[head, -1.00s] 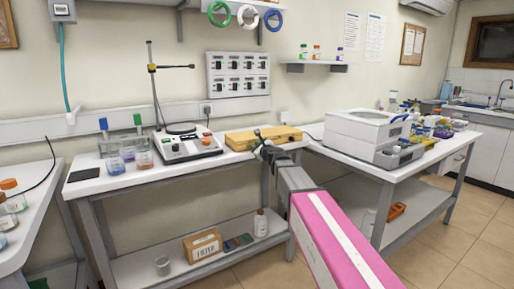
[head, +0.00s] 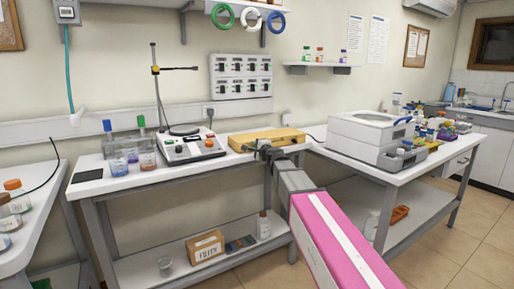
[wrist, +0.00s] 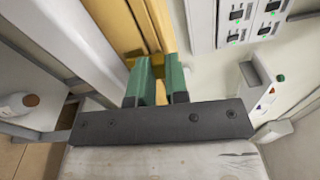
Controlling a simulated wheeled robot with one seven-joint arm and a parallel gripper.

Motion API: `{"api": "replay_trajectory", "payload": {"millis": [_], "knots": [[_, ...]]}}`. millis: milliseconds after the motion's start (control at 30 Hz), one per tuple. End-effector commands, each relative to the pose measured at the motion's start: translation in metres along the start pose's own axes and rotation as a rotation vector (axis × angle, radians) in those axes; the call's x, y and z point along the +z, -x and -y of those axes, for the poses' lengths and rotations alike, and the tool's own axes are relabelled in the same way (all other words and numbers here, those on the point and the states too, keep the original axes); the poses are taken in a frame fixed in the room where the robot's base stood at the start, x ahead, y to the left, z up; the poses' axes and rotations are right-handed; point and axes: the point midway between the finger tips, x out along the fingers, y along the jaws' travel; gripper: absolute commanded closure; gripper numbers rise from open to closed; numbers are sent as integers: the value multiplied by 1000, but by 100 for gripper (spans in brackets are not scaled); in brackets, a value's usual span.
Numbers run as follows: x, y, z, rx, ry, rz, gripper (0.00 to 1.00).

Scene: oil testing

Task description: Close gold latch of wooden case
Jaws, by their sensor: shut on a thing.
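The wooden case (head: 275,133) lies closed, or nearly so, at the right end of the white bench, a long yellow box. Its edge also shows in the wrist view (wrist: 125,22). My gripper (wrist: 158,68) is at the case's front edge, with its two green fingers against the wood. They are shut on a small gold part at that edge, which seems to be the latch; the fingers mostly hide it. In the head view my gripper (head: 262,147) is small and dark in front of the case, so the latch's position cannot be made out.
A grey-and-white instrument (head: 190,147) with a stand is left of the case. A large white machine (head: 365,135) stands on the right bench. A switch panel (head: 241,76) is on the wall behind. Bottles in a rack (head: 130,155) stand further left.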

Motion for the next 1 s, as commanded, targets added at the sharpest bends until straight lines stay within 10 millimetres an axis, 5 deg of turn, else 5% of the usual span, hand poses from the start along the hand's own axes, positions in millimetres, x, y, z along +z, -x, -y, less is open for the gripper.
{"api": "replay_trajectory", "payload": {"millis": [833,867,1000], "knots": [[4,0,-1,1,135,1,100],[4,0,-1,1,135,1,76],[4,0,-1,1,134,1,74]]}}
